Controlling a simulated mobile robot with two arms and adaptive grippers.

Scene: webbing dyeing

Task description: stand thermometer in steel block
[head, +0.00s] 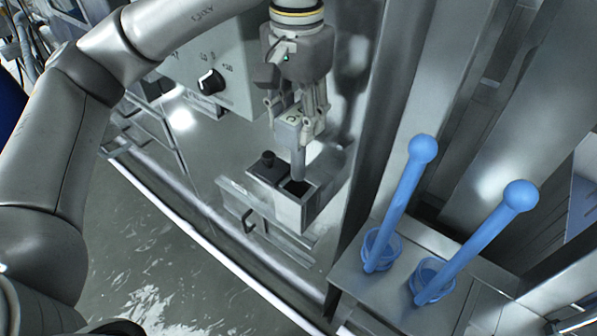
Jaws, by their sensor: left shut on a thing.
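My left gripper (303,118) points down in the middle of the head view, shut on the thermometer (298,163). The thermometer has a pale grey boxy head between the fingers and a grey stem hanging roughly upright. The steel block (291,213) is a small box on the front of the metal bench, with a dark square opening on top. The stem's lower end meets the dark opening in the picture; I cannot tell whether it is inside or just above. My right gripper is not in view.
A control box with a dial (211,82) is behind left. Two blue ball-ended rods (400,200) (480,243) lean in blue cups on a metal shelf at the right. Metal posts rise behind.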

